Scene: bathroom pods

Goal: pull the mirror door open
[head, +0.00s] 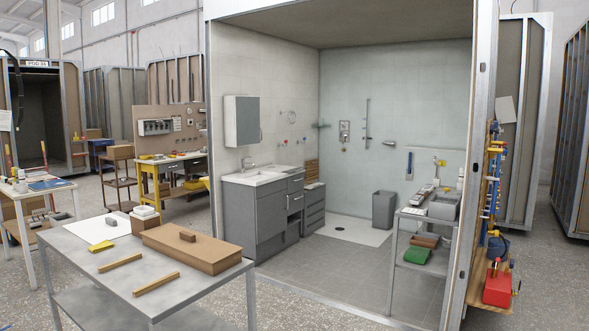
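The mirror cabinet (242,121) hangs on the left tiled wall inside the bathroom pod, above the sink vanity. The cabinet is small and far off in the head view. Neither my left gripper nor my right gripper shows in this view.
The grey vanity (262,213) with its white sink stands below the cabinet. A metal table (150,270) with a cardboard box (192,248) stands in front of the pod, at left. A grey cart (397,240) stands inside at right. The pod floor (330,262) between is clear.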

